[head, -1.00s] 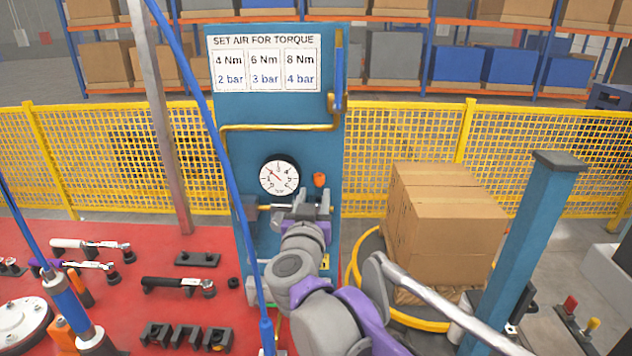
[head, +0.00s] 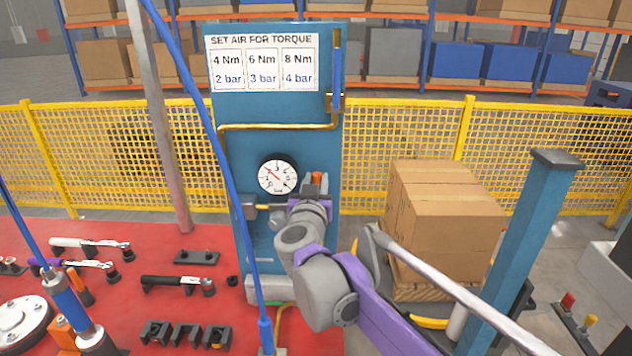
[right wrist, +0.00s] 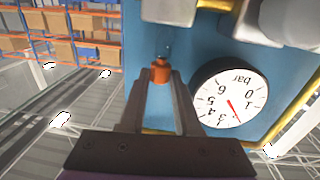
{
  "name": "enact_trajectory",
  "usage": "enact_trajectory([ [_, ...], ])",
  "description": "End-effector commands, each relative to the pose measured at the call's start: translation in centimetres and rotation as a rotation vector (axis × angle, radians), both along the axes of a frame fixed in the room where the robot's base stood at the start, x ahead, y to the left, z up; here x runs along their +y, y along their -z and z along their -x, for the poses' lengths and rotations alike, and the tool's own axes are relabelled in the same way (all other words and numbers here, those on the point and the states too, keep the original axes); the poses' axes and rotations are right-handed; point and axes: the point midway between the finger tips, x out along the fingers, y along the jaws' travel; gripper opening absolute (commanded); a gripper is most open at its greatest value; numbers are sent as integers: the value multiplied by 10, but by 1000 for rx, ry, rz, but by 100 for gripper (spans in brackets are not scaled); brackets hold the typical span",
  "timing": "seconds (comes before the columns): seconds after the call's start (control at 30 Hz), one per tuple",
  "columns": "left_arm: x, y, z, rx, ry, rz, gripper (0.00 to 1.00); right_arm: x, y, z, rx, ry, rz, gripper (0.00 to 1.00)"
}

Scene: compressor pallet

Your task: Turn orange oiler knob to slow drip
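The orange oiler knob (head: 317,177) sits on the blue panel (head: 285,110), right of the round pressure gauge (head: 278,175). My right gripper (head: 315,184) is at the knob, its fingers pointing up toward it. In the right wrist view, the orange knob (right wrist: 160,72) shows between the two fingertips of the right gripper (right wrist: 161,85), below a small clear glass part. The fingers are apart; I cannot tell whether either touches the knob. The gauge (right wrist: 229,94) appears upside down there, with a red needle. My left gripper is not in view.
A blue hose (head: 222,150) hangs in front of the panel's left side. Brass pipe (head: 280,127) runs across the panel. A red table (head: 215,235) with torque wrenches lies at left. Cardboard boxes (head: 445,215) and a blue post (head: 520,250) stand at right.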

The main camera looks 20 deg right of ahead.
Motion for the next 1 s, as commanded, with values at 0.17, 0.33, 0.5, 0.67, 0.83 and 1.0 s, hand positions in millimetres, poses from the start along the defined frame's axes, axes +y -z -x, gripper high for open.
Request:
enact_trajectory([
  [0.17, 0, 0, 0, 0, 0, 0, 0, 0, 0, 0, 0, 0, 0, 0],
  [0.33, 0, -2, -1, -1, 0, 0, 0, -3, -2, 0, -6, -50, 3, 0],
  [0.5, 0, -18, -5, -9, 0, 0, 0, -6, -6, 0, -12, -169, 6, 0],
  [0.67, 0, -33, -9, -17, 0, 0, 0, -6, -7, 0, -11, -233, 4, 0],
  [0.83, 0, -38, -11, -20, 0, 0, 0, -7, -3, 1, -3, -260, 2, 0],
  [1.0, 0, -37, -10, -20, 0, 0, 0, -6, -1, 1, -1, -262, 1, 0],
])
